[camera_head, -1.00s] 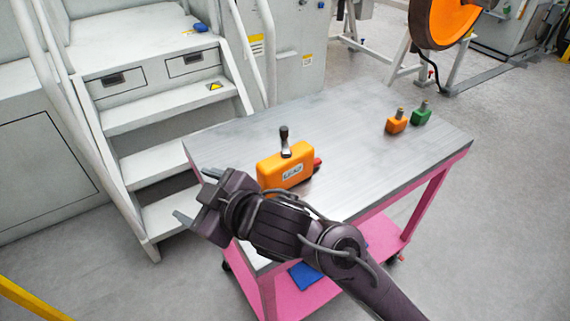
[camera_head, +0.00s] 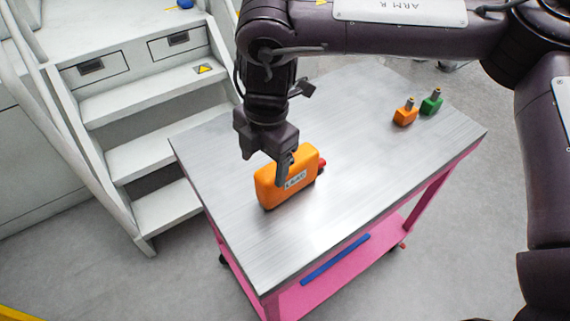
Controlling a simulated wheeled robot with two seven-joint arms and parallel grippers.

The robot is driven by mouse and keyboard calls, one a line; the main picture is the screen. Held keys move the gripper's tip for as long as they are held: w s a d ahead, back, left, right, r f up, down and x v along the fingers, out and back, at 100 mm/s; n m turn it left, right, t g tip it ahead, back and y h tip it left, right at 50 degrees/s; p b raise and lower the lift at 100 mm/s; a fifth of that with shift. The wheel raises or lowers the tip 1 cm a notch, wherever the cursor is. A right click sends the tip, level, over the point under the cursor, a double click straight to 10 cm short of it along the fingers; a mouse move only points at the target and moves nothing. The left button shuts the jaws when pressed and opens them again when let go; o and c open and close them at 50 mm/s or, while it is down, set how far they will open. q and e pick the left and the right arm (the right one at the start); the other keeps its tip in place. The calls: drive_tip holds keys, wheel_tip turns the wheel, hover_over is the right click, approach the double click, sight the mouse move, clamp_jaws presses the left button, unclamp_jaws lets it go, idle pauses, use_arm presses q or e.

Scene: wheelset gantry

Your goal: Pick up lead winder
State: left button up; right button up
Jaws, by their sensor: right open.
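The lead winder (camera_head: 268,188) is an orange box with a pale label. It stands upright on the metal top of the pink cart, with a red part at its right end. My right gripper (camera_head: 284,170) comes down from above and is open at the winder's upper part. One finger shows in front of the orange face; the other is hidden. The winder's dark top handle is hidden behind the gripper, and I cannot tell whether the fingers touch the winder. My left gripper is not in view.
The cart's metal top (camera_head: 340,205) is clear in front of the winder. White steps (camera_head: 150,150) rise just left of the cart. A blue item (camera_head: 335,260) lies on the lower shelf.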

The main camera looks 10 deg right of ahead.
sight(303, 170)
drive_tip(key=shift+m+h, duration=0.4)
drive_tip(key=shift+m, duration=0.3)
drive_tip(key=d+r, duration=0.1)
drive_tip(key=w+d+r, duration=0.1)
drive_tip(key=d+r, duration=0.1)
drive_tip(key=d, duration=0.1)
drive_tip(key=shift+w, duration=0.35)
drive_tip(key=shift+w+d+r, duration=0.1)
drive_tip(key=shift+d, duration=0.2)
drive_tip(key=f, duration=0.5)
drive_tip(key=f+p, duration=0.1)
drive_tip(key=f, duration=0.1)
drive_tip(key=shift+w+f, duration=0.2)
drive_tip(key=shift+w, duration=0.2)
clamp_jaws()
